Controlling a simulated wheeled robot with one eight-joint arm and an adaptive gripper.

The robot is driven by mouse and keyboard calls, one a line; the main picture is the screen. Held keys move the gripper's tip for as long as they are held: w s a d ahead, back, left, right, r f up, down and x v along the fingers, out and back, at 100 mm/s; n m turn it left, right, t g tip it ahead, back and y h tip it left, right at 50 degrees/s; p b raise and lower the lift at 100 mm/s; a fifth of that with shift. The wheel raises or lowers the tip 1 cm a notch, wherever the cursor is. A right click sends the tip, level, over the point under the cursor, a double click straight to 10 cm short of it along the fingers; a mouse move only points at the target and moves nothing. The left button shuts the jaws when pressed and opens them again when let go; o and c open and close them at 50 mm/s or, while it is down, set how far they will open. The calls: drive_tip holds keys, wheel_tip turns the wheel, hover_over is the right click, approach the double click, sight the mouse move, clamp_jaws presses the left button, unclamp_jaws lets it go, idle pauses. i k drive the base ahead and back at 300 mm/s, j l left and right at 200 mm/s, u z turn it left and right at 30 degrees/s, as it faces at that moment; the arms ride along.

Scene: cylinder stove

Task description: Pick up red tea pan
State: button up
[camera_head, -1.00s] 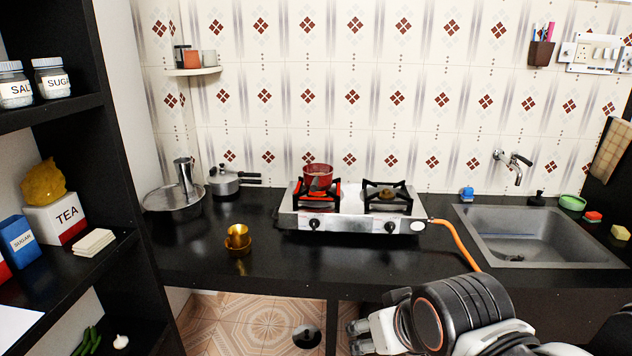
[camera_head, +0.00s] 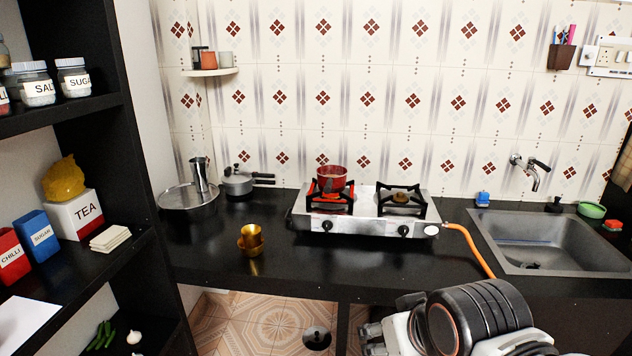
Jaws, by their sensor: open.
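The red tea pan (camera_head: 332,177) stands on the left burner of the silver two-burner stove (camera_head: 366,222). The burner under it glows red-orange. The pan's handle seems to point toward me over the burner, but it is too small to tell clearly. My gripper (camera_head: 366,338) is at the bottom of the view, below the counter's front edge and well short of the pan. Its fingers are partly hidden by my arm. It is open and holds nothing.
A sink (camera_head: 545,240) is at the right, with an orange hose (camera_head: 470,248) beside the stove. Brass cups (camera_head: 251,239) stand left of the stove, pots (camera_head: 238,182) behind them. A dark shelf (camera_head: 100,270) fills the left. The counter before the stove is clear.

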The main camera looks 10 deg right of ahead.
sight(327, 184)
drive_tip(key=u, duration=0.3)
drive_tip(key=i+l+u, duration=0.2)
drive_tip(key=u, duration=0.2)
drive_tip(key=i+l+u, duration=0.1)
drive_tip(key=l+u, duration=0.25)
drive_tip(key=i+l+u, duration=0.15)
drive_tip(key=u, duration=0.25)
drive_tip(key=k+l, duration=0.05)
